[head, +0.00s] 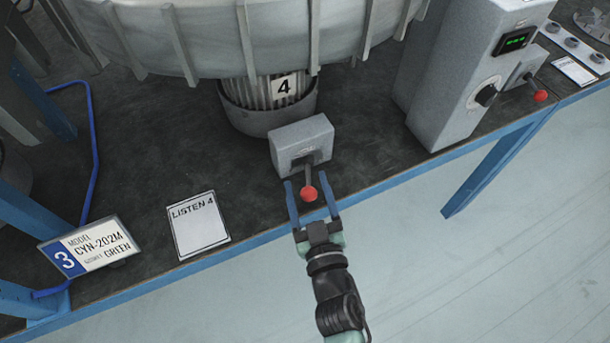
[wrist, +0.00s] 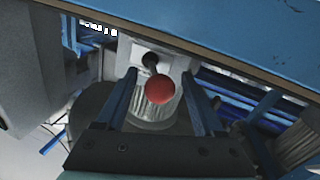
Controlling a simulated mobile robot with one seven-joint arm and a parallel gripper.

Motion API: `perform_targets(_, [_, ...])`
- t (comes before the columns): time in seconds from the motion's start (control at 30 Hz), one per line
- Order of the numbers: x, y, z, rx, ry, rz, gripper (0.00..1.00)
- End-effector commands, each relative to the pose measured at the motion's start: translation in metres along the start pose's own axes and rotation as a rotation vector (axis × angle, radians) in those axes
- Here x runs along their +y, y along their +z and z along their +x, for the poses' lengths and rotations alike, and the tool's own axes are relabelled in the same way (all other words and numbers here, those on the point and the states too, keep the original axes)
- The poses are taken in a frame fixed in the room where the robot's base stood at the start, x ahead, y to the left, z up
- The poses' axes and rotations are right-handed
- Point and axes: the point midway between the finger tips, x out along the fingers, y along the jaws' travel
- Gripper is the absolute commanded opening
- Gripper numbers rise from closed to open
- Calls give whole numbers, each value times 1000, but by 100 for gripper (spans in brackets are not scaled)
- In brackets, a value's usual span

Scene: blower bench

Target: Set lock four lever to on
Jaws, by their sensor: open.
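The lock four lever is a red ball knob (head: 309,194) on a dark stem, coming out of a grey box (head: 301,142) in front of the motor marked 4 (head: 284,87). My gripper (head: 311,186) is open, with its two blue fingers on either side of the knob. In the wrist view the red knob (wrist: 160,89) sits between the open fingers (wrist: 162,90), with a gap visible on each side. The stem runs from the knob back to the box. I cannot read the small label on the box.
A "LISTEN 4" card (head: 199,224) and a model sign marked 3 (head: 88,254) lie left on the dark bench. A grey control box (head: 455,75) with a dial and green display stands right, beside another red-knobbed lever (head: 541,95). The blue bench edge (head: 400,183) runs close by my gripper.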

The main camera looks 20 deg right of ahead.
Motion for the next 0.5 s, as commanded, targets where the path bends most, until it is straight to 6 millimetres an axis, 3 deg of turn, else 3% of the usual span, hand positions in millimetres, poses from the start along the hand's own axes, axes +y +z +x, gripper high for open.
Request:
perform_targets(0.2, [0,0,20,0,-1,1,70])
perform_targets(0.5, [0,0,23,0,0,0,70])
